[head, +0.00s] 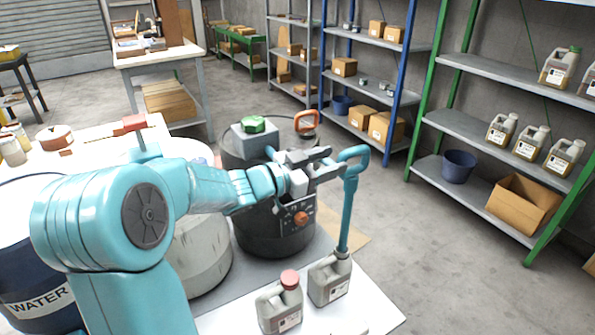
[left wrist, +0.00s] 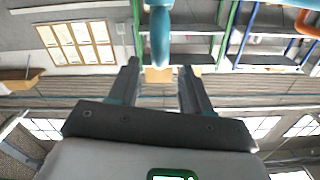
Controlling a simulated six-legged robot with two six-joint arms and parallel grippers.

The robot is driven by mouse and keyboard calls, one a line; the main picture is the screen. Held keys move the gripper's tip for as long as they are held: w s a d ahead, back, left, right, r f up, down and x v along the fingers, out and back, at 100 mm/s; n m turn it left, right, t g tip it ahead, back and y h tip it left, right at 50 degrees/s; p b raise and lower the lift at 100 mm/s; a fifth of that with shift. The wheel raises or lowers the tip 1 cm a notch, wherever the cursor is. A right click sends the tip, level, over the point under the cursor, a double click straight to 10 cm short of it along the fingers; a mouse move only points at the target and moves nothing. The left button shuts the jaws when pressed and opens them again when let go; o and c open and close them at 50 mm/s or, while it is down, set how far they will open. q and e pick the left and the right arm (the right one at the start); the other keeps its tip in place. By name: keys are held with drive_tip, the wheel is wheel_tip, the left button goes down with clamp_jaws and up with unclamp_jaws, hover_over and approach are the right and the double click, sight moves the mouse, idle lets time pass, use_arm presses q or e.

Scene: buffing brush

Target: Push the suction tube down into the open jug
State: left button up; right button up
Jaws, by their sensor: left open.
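The teal suction tube (head: 347,212) stands nearly upright with a looped handle at its top. Its lower end meets the neck of the open grey jug (head: 330,284); how deep it reaches inside is hidden. A second grey jug (head: 280,310) with a red cap stands to its left. My left gripper (head: 331,163) is open and level with the lower part of the looped handle, just left of it. In the left wrist view the teal tube (left wrist: 160,38) shows beyond and between the spread fingers, and nothing is held. My right gripper is not in view.
The jugs stand on a white tabletop (head: 380,312). A dark round machine (head: 270,235) with an orange loop (head: 306,121) stands behind my left arm. A blue drum marked WATER (head: 35,295) is at left. Shelves (head: 480,130) stand at right, with clear floor (head: 430,230) between.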

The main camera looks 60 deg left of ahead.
use_arm(q)
drive_tip(key=s, duration=0.9)
drive_tip(key=shift+a, duration=0.4)
drive_tip(key=shift+w+f, duration=0.1)
